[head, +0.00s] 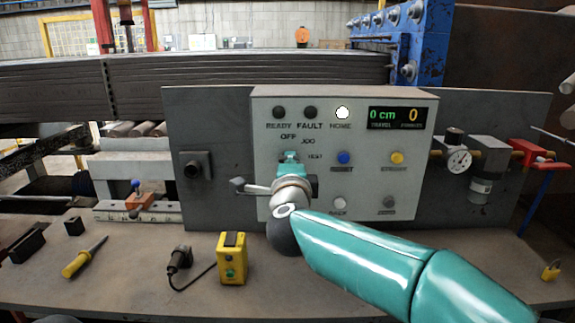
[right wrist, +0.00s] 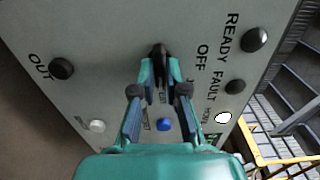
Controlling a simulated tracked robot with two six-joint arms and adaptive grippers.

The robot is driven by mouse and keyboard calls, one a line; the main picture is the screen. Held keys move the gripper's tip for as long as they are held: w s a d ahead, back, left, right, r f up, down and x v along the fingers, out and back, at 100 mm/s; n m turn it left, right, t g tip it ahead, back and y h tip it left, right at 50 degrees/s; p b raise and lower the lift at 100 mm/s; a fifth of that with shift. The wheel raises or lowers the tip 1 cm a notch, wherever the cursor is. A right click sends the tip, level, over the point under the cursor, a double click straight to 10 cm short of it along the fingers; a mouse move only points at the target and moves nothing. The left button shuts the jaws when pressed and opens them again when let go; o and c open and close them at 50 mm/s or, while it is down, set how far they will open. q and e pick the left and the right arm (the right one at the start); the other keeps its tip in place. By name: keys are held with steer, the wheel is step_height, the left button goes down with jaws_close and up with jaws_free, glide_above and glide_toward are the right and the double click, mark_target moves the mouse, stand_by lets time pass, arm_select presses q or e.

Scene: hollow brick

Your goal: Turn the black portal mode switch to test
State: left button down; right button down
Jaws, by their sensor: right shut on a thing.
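The black portal mode switch (right wrist: 161,54) is on the grey control panel (head: 425,150), with labels OFF, JOG and TEST around it in the head view. My right gripper (head: 289,158) is at the switch and hides it in the head view. In the right wrist view the two teal fingers of my right gripper (right wrist: 160,70) are closed on the sides of the black knob. The fingers cover part of the knob and its labels, so I cannot tell which position it points to. My left gripper is not in view.
The panel also has a blue button (head: 344,157), a yellow button (head: 397,157) and a lit white HOME lamp (head: 342,112). A yellow control box (head: 232,262) and a yellow-handled tool (head: 83,258) stand or lie on the bench.

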steer(key=c, duration=1.2)
jaws_free()
steer(key=shift+d+f, duration=0.15)
steer(key=shift+f, duration=0.1)
steer(key=shift+r, duration=0.1)
steer(key=shift+s, duration=0.1)
steer(key=s, duration=1.1)
steer(key=shift+s, duration=0.35)
